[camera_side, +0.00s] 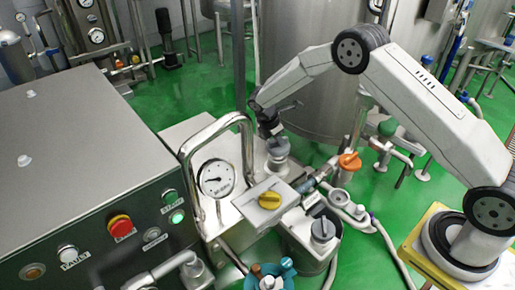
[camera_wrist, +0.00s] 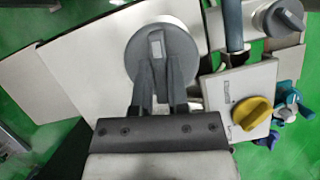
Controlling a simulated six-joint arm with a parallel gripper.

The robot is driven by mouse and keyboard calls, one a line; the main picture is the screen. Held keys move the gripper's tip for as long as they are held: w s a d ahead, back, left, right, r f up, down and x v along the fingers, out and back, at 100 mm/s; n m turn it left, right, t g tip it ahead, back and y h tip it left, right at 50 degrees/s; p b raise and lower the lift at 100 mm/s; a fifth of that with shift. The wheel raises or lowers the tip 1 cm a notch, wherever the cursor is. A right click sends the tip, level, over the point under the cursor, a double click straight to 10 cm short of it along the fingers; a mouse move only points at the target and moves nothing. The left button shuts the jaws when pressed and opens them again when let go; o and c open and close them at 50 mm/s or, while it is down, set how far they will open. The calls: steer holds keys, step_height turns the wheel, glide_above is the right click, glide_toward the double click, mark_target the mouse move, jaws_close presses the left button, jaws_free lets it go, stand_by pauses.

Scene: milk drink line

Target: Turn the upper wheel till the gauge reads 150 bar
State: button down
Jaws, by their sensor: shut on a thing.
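The upper wheel is a round grey knob (camera_side: 278,147) on top of the homogenizer head behind the gauge. It also shows in the wrist view as a grey disc (camera_wrist: 182,42) with a raised grip bar and a pale mark. My gripper (camera_wrist: 161,80) is shut on this wheel, with dark fingers on either side of its bar. In the side view my gripper (camera_side: 270,128) comes down on the wheel from above. The pressure gauge (camera_side: 216,178) has a white round face. Its dark needle points roughly left, but the numbers are too small to read.
A second grey wheel (camera_side: 322,229) stands lower, towards the front. A yellow knob (camera_side: 269,200) sits on a plate between the wheels. A bent metal pipe (camera_side: 215,128) arches beside the gauge. An orange-handled valve (camera_side: 349,161) is to the right. A red stop button (camera_side: 120,226) is on the cabinet front.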

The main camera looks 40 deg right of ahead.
steer(key=m+g, duration=0.1)
steer(key=m, duration=0.2)
steer(key=m+g+y, duration=0.1)
steer(key=m, duration=0.2)
steer(key=shift+w+m, duration=0.1)
steer(key=shift+m, duration=0.3)
steer(key=c, duration=0.6)
jaws_free()
steer(key=shift+v, duration=3.9)
steer(key=shift+w+d, duration=0.1)
steer(key=shift+d, duration=0.05)
